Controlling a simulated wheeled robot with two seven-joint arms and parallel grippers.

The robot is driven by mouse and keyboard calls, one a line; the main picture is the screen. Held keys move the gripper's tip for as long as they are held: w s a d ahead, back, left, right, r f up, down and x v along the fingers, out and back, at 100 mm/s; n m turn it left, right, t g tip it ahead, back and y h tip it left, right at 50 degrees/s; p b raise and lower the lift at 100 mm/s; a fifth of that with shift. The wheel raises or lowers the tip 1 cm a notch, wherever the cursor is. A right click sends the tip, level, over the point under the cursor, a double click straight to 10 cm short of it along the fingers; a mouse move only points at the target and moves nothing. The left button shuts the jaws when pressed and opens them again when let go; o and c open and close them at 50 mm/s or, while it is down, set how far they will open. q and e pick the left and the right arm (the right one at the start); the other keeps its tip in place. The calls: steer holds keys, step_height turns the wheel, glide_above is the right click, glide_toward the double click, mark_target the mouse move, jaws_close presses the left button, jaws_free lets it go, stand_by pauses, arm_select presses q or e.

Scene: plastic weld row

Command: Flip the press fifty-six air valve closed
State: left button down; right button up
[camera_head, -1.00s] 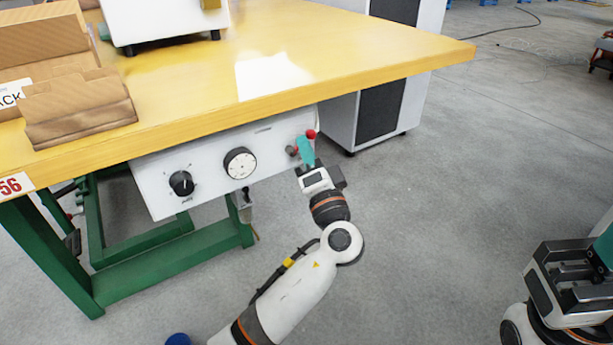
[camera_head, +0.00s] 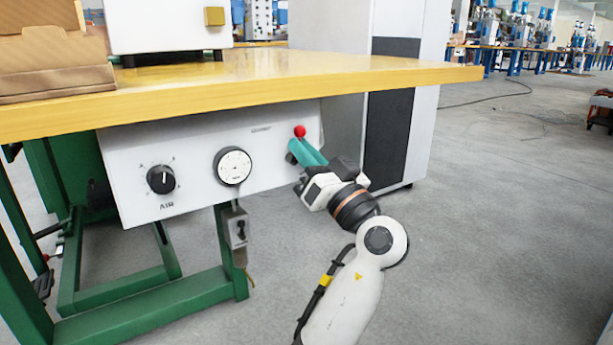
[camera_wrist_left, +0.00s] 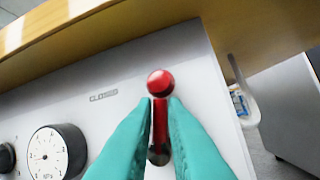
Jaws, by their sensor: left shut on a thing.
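The air valve is a red lever with a ball knob (camera_head: 300,131) at the right end of the white panel (camera_head: 118,160) under the table top. In the left wrist view the lever (camera_wrist_left: 160,118) points up from a dark pivot, its red ball standing above the fingertips. My left gripper (camera_head: 306,153) has its teal fingers on either side of the lever, shut on it just below the ball. A small label (camera_wrist_left: 103,96), apparently reading CLOSED, is printed left of the lever. The fingers hide part of the stem. My right gripper is out of view.
A round gauge (camera_head: 233,166) and a black AIR knob (camera_head: 160,179) are left of the valve. The yellow table edge (camera_head: 400,78) overhangs the panel closely. A small switch box (camera_head: 235,228) hangs below.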

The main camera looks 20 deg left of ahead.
arm_select(q)
steer(key=shift+s+r+n+g+y+b, duration=0.2)
steer(key=shift+n+g+b, duration=0.4)
steer(key=shift+n, duration=0.45)
steer(key=shift+w+r+n+g+y+b, duration=0.1)
steer(key=shift+n+g+y+b, duration=0.2)
steer(key=shift+n+g+b, duration=0.55)
steer(key=shift+s+n+t, duration=0.1)
steer(key=shift+n+t, duration=0.2)
steer(key=shift+t, duration=0.05)
steer(key=c, duration=1.5)
jaws_free()
steer(key=shift+a+f, duration=0.1)
steer(key=shift+f, duration=0.05)
